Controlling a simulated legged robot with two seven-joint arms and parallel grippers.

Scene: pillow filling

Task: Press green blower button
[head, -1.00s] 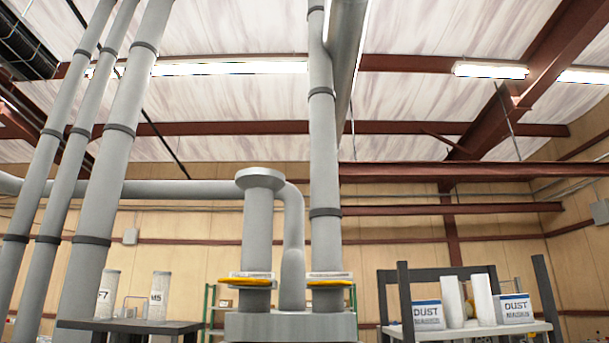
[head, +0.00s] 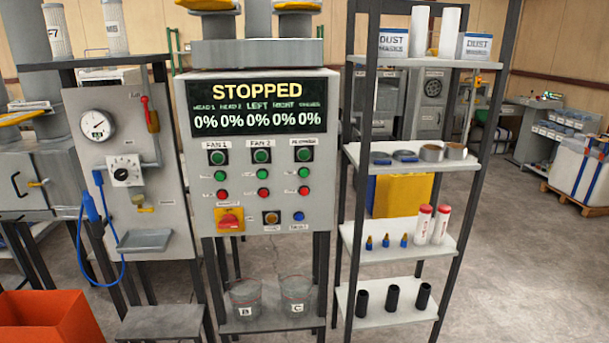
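A grey control panel (head: 264,170) stands at centre, its screen (head: 258,105) reading STOPPED with several 0% values. A row of three large green buttons sits below it. The left one (head: 217,157) is under a FAN 1 label, the middle one (head: 261,156) under FAN 2. The right one (head: 303,154) is under a label too small to read surely. Smaller green lamps (head: 263,175) and red lamps (head: 263,193) sit below. I cannot tell from the labels which button is the blower's. Neither of my grippers is in view.
A grey gauge panel (head: 125,170) with a blue hose (head: 90,207) stands to the left. A shelf rack (head: 412,155) with small goods stands close on the right. An orange bin (head: 48,320) is at lower left.

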